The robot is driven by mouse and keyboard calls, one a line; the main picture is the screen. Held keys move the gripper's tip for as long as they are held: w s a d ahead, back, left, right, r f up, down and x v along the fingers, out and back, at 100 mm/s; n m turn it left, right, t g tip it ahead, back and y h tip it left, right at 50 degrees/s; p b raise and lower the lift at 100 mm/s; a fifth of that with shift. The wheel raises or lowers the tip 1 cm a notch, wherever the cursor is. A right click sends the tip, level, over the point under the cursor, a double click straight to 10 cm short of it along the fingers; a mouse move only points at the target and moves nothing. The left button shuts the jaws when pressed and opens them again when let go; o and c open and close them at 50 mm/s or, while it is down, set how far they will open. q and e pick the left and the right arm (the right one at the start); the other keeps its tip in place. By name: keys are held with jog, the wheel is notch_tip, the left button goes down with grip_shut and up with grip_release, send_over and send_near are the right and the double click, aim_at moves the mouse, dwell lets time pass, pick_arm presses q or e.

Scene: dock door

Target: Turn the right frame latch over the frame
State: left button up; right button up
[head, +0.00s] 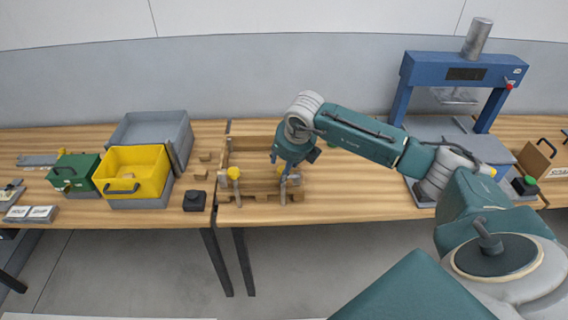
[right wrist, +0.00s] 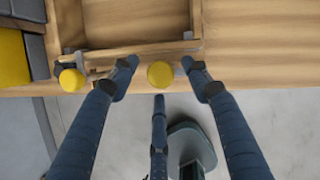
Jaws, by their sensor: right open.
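The wooden frame (head: 250,143) lies on the bench, left of centre in the head view; its rails also show in the right wrist view (right wrist: 135,50). The right frame latch, with a round yellow knob (right wrist: 160,74), is at the frame's front right. The left latch's yellow knob (right wrist: 72,80) is at the front left and also shows in the head view (head: 234,173). My right gripper (right wrist: 158,66) is open, pointing down, with a finger on each side of the right knob. I cannot tell whether they touch it. My left gripper is not in view.
A yellow bin (head: 133,172), a grey bin (head: 180,130) and a green box (head: 72,174) stand to the left. A small black block (head: 194,201) sits near the front edge. A blue press (head: 462,75) stands right. Bench between frame and press is mostly clear.

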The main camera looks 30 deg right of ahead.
jog(key=shift+w+f, duration=0.25)
jog(key=shift+f, duration=0.25)
